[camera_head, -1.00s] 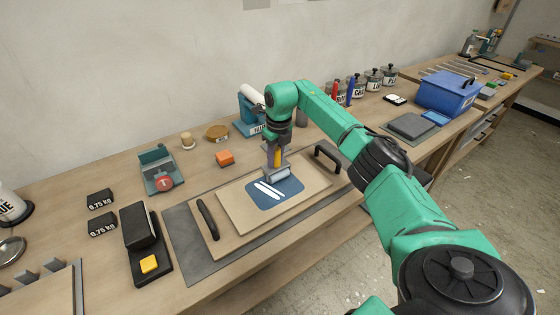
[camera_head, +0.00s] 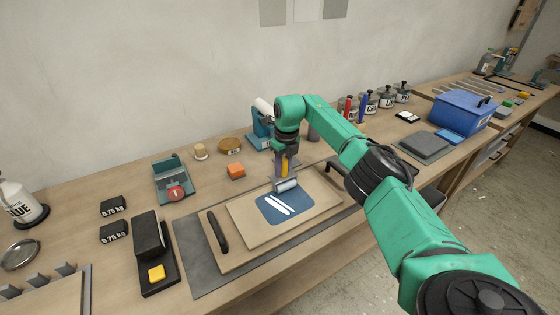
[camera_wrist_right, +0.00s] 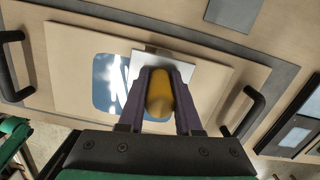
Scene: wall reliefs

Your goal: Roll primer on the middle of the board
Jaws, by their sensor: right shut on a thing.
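A tan board (camera_head: 318,203) lies on the workbench with a blue rounded patch (camera_head: 268,215) in its middle. My left gripper is not in view.
The board rests on a larger base with black handles (camera_head: 217,231), on a grey mat (camera_head: 200,281). A blue bin (camera_head: 459,111) is at the right.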

